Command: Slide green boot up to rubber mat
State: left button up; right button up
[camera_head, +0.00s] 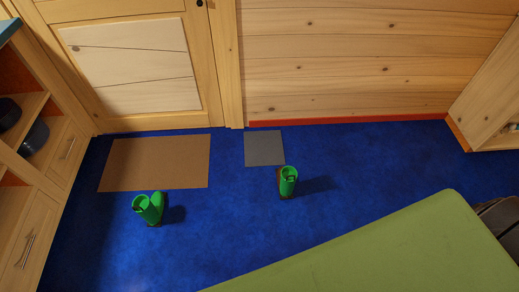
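A green boot (289,180) stands on the blue floor just below the lower right corner of a small grey square mat (264,148), which could be the rubber mat. Its brown sole side faces left, and its top is very near the mat's lower edge. A second green boot (147,209) stands at the left, just below a larger brown mat (155,162). Both boots look upright and apart from each other. Neither of my grippers is in view.
A green tabletop (390,250) fills the lower right. Wooden shelves and drawers (35,190) line the left side. A door (130,65) and a plank wall (370,60) stand behind the mats. The blue floor (225,225) between the boots is clear.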

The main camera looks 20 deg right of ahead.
aim_at(151, 210)
jog(key=i+j+z, duration=0.15)
jog(key=j, duration=0.2)
jog(key=i+j+z, duration=0.15)
jog(key=j, duration=0.2)
jog(key=i+j+z, duration=0.1)
jog(key=j, duration=0.3)
jog(key=i+j+z, duration=0.15)
jog(key=j, duration=0.25)
jog(key=i+j+z, duration=0.15)
jog(key=j, duration=0.25)
jog(key=k, duration=0.05)
